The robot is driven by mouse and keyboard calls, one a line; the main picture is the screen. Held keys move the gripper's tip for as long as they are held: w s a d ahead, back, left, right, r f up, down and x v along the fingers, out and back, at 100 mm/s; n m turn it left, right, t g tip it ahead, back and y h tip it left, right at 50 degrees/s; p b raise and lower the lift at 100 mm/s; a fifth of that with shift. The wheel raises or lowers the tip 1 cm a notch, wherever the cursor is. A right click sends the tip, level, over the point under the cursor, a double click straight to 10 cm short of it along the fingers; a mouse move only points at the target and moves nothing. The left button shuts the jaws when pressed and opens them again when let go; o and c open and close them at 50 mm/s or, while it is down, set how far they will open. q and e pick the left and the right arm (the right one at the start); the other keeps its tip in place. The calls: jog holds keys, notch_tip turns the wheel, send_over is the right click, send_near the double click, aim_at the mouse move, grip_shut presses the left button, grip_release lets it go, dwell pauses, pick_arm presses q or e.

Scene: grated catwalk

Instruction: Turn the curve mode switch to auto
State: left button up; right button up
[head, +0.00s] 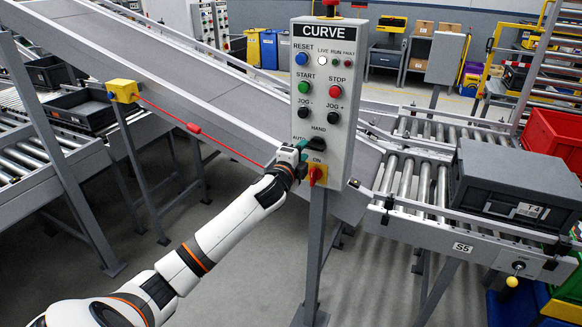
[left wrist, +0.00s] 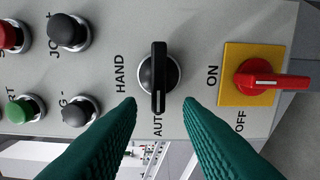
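The curve mode switch (head: 316,146) is a black knob with a raised bar handle on the grey CURVE control box (head: 343,110). In the left wrist view the switch (left wrist: 158,75) has its bar upright in the picture, in line with the AUTO label below it; HAND is to its left. A pale line marks the bar. My left gripper (head: 303,151) is at the box front beside the switch. Its teal fingers (left wrist: 160,101) are open, one on each side of the bar's lower end, with gaps visible and nothing held. My right gripper is not in view.
A red ON/OFF switch (left wrist: 268,82) on a yellow plate sits close below the mode switch. Push buttons, including green START (head: 304,87) and red STOP (head: 335,90), sit above. A red pull cord (head: 220,143) runs left of the box. A roller conveyor with a grey crate (head: 515,180) stands right.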

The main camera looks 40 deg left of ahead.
pick_arm(q)
jog(key=b+v, duration=0.2)
jog(key=v, duration=0.7)
jog(key=shift+s, duration=0.15)
